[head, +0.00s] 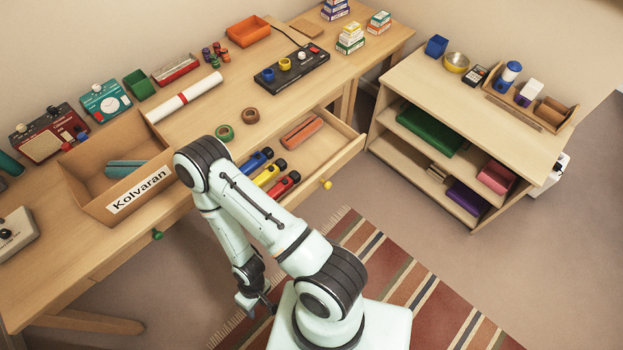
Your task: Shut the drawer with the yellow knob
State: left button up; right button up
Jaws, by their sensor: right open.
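The drawer with the yellow knob (352,143) is pulled out of the wooden desk. Its yellow knob (326,183) is on the front panel, facing the lower right. A blue, a yellow and a red torch-like item (286,184) and a brown-orange case (301,132) lie inside the drawer. My right arm crosses in front of the drawer's left part and hides some of it. My right gripper (256,301) is open and hangs low, below and left of the yellow knob, apart from the drawer. My left gripper is not in view.
A second desk drawer has a green knob (157,234). A cardboard box (88,205) labelled "Kolvaran" stands on the desk at left. A low shelf unit (430,88) stands right of the drawer. A striped rug (440,290) covers clear floor in front.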

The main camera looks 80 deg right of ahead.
aim_at(318, 158)
jog(key=z, duration=2.75)
